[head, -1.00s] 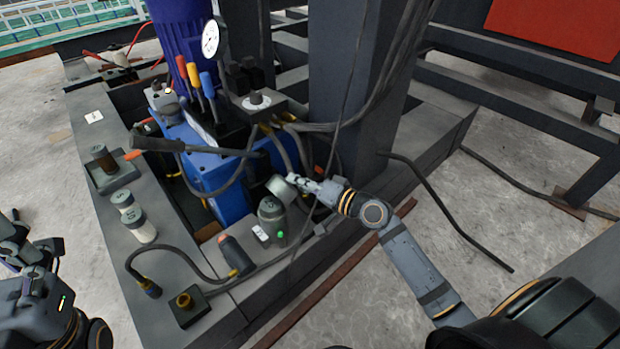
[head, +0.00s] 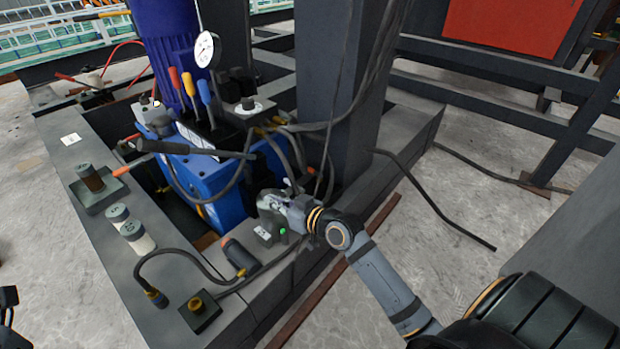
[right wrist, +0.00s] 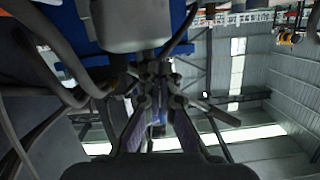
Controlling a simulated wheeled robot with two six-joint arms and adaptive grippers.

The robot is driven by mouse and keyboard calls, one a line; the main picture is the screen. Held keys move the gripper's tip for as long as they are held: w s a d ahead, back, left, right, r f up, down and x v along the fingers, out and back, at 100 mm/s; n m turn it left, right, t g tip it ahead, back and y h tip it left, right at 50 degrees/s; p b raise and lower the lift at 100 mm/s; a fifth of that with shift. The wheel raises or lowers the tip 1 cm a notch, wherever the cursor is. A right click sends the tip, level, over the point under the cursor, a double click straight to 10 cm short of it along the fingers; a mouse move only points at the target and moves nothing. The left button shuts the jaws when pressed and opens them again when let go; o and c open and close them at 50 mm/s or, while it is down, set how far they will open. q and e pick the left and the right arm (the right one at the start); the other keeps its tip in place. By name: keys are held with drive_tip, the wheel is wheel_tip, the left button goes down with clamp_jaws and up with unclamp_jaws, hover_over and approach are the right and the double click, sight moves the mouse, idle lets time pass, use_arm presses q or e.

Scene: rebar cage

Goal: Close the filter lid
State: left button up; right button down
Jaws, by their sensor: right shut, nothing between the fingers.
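The grey filter housing (head: 268,203) stands on the dark frame beside the blue hydraulic unit. My right gripper (head: 287,203) is at its right side and covers part of it. The lid cannot be made out separately from the top of the housing, so its angle is unclear. In the right wrist view, a grey rounded body (right wrist: 130,25) is just above the fingertips, and my right gripper (right wrist: 155,72) is shut and empty. I cannot tell if they touch. Only a dark piece of my left gripper (head: 8,300) shows at the left edge.
A dark post (head: 340,90) with hanging cables rises behind my right gripper. The blue unit (head: 215,180) has a long black lever (head: 190,148) and a gauge.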

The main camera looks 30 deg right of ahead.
drive_tip(key=shift+s+a+f, duration=0.2)
drive_tip(key=shift+a+f, duration=0.3)
drive_tip(key=shift+f, duration=0.15)
idle(0.3)
